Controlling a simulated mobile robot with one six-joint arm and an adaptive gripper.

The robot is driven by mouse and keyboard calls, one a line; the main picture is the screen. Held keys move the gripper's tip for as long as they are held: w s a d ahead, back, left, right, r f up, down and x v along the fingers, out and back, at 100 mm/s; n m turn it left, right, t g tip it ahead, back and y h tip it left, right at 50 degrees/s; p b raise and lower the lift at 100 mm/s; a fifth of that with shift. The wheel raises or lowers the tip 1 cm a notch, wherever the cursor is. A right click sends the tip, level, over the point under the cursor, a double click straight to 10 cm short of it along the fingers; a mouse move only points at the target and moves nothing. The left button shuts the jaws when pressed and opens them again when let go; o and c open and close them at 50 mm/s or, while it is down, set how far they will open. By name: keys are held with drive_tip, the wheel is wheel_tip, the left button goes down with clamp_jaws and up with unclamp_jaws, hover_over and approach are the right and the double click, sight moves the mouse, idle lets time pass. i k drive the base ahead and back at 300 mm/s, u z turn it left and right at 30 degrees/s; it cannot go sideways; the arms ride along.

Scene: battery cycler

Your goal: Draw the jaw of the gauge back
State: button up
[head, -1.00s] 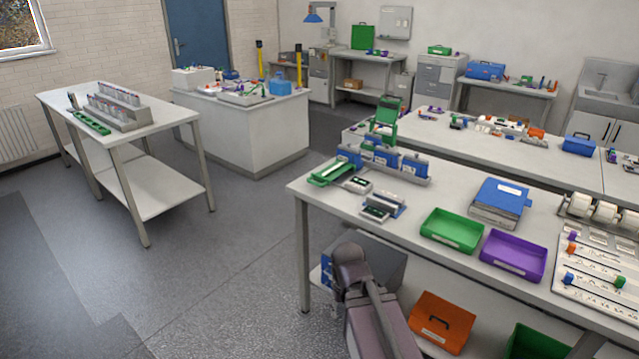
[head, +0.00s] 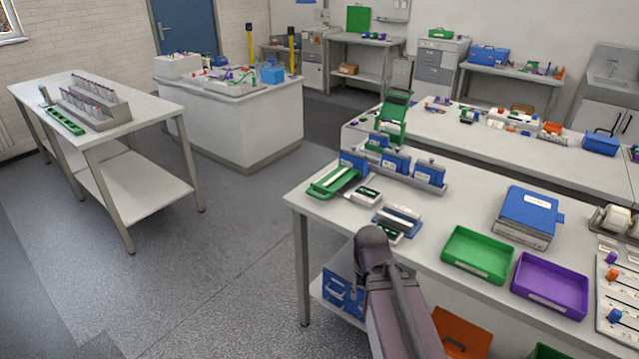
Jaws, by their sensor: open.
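I cannot tell for sure which thing is the gauge. On the left end of the near bench (head: 455,215) lies a long green fixture (head: 335,181) with a pale strip along it. Beside it are a small white and dark device (head: 362,196) and a low grey device with a pale bar (head: 397,220), which my arm partly borders in the picture. A jaw is too small to make out on any of them. A link of my arm shows in front of the bench, but my gripper does not show in this view.
Blue units stand in a grey rack (head: 440,185) behind the small devices. A blue box (head: 529,212), a green tray (head: 477,254) and a purple tray (head: 550,284) lie to the right. A table with vials (head: 110,160) stands left. The floor between is clear.

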sight(327, 186)
drive_tip(key=i, duration=1)
drive_tip(key=u, duration=0.95)
drive_tip(key=k, duration=0.55)
drive_tip(key=z, duration=0.5)
